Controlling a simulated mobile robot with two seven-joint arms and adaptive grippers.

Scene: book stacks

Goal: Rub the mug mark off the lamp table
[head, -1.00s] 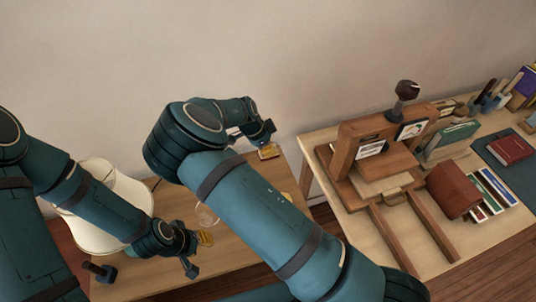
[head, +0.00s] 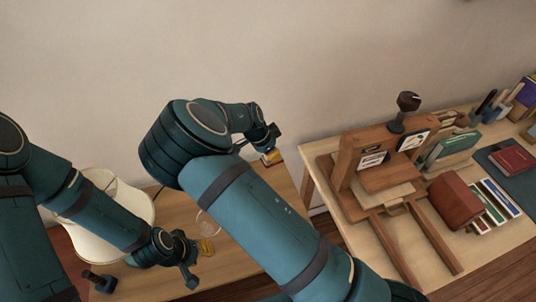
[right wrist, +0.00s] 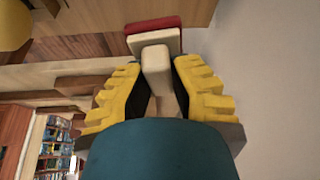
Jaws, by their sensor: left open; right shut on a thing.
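The lamp table (head: 240,262) is light wood and stands against the wall at the left. A faint pale ring (head: 207,224), likely the mug mark, shows on its top, partly hidden by my right arm. My left gripper (head: 198,262) is open and empty over the table, left of and nearer than the ring. My right gripper (head: 270,157) is over the table's far right part. In the right wrist view its yellow fingers are shut on a cream block-shaped handle (right wrist: 156,68) with a pale and red end (right wrist: 153,25). I cannot tell whether that end touches the table.
A lamp with a cream shade (head: 90,235) stands at the table's left. A small dark object (head: 98,281) is at the near left. A desk at the right holds a wooden press (head: 372,140), a red-brown block (head: 455,202) and books (head: 512,157). A gap separates the tables.

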